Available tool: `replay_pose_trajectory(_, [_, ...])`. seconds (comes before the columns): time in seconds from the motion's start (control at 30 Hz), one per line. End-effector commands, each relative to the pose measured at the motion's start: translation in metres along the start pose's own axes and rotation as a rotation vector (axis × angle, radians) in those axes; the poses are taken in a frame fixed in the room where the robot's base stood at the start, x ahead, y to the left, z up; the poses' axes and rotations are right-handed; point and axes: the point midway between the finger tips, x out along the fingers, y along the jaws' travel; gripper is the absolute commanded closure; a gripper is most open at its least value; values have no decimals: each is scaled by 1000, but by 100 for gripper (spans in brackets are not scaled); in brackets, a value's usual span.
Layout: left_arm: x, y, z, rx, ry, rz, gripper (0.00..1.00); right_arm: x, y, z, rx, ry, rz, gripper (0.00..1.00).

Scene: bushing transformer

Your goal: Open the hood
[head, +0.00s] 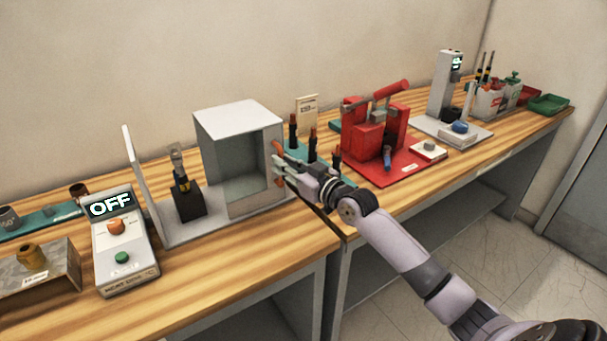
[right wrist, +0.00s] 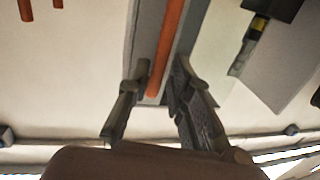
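The hood (head: 237,128) is a pale grey box, open toward the front, on the right part of a grey base plate (head: 215,227). Its orange handle (head: 278,163) is on its right side. My right gripper (head: 277,172) is at this handle. In the right wrist view the handle (right wrist: 166,55) runs between the two fingers of the right gripper (right wrist: 162,72); the fingers look apart, with small gaps beside the bar. A black fixture (head: 188,203) stands uncovered on the plate, left of the hood. My left gripper is not in view.
A white upright panel (head: 142,185) stands at the plate's left end. A control box (head: 124,250) reading OFF is farther left. Black-and-orange tools (head: 313,142) and a red press (head: 375,130) stand close to the right of my right gripper.

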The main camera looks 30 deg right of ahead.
Motion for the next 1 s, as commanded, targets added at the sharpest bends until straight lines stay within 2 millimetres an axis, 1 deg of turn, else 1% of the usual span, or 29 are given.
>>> replay_pose_trajectory(0.03, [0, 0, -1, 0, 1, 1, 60, -12, 0, 1, -5, -3, -1, 80])
replay_pose_trajectory(0.2, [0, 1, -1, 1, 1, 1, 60, -47, 0, 2, -3, -4, 0, 80])
replay_pose_trajectory(0.3, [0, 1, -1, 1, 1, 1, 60, -65, -1, 1, -4, -5, -1, 80])
replay_pose_trajectory(0.43, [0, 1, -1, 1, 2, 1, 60, -82, 0, 2, -3, -4, 0, 80])
replay_pose_trajectory(0.5, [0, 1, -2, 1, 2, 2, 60, -88, 0, 1, -3, -2, 0, 80])
replay_pose_trajectory(0.63, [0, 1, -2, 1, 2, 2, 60, -94, -1, 0, -2, -2, -1, 80])
replay_pose_trajectory(1.0, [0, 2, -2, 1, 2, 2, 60, -96, 0, 0, -2, 0, -1, 80])
